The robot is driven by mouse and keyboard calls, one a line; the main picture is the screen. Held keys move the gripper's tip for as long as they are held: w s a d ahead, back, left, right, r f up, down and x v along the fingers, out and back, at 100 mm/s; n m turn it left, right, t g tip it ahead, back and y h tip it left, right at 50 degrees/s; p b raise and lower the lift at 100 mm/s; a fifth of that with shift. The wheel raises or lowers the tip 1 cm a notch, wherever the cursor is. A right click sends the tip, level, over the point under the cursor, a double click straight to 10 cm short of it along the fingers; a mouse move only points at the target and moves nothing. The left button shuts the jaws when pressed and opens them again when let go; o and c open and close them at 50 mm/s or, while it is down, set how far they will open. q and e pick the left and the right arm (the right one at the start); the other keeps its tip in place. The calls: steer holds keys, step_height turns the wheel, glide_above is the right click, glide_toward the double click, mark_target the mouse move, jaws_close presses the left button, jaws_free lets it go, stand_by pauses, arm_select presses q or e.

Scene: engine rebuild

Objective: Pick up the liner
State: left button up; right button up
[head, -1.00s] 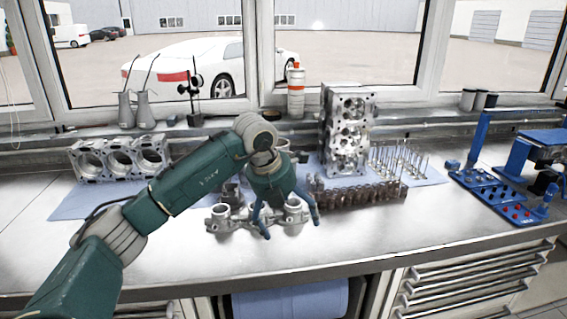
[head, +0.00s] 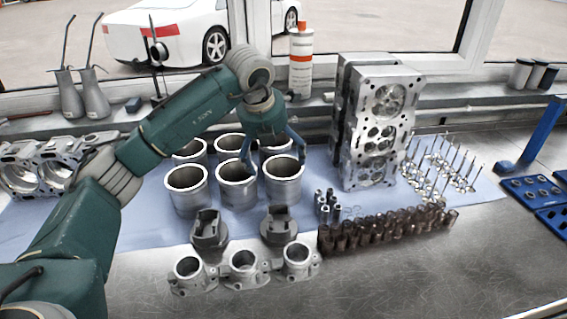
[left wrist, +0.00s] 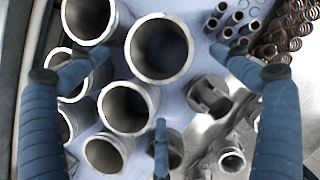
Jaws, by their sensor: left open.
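Several grey metal liners, open-topped cylinders, stand upright in two rows on the blue mat (head: 120,215) in the head view. My left gripper (head: 273,160) is open and empty, pointing down over the right end of the front row. Its fingertips are near the rim of the front-right liner (head: 283,188); I cannot tell whether they touch it. In the left wrist view, the open fingers (left wrist: 160,62) spread around a liner's open mouth (left wrist: 160,48), with other liners to its left and below. The back-row liners are partly hidden by my gripper and arm. My right gripper is not in view.
The cylinder head (head: 372,125) stands upright close right of the gripper, with valves (head: 445,170) beyond. Two pistons (head: 209,230), a metal manifold part (head: 243,266) and a row of brown springs (head: 385,228) lie in front. The bench front is clear.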

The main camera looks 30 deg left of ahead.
arm_select(q)
steer(key=p, duration=0.4)
glide_toward(284, 172)
steer(key=f, duration=0.1)
steer(key=d+f, duration=0.1)
steer(key=f, duration=0.1)
steer(key=s+d+f, duration=0.1)
steer(key=shift+s+f, duration=0.1)
steer(key=shift+f, duration=0.15)
steer(key=shift+w+f, duration=0.2)
steer(key=shift+f, duration=0.15)
steer(key=shift+a+f, duration=0.1)
steer(key=shift+f, duration=0.1)
steer(key=c, duration=1.1)
steer(key=shift+r, duration=0.1)
steer(key=shift+c, duration=0.8)
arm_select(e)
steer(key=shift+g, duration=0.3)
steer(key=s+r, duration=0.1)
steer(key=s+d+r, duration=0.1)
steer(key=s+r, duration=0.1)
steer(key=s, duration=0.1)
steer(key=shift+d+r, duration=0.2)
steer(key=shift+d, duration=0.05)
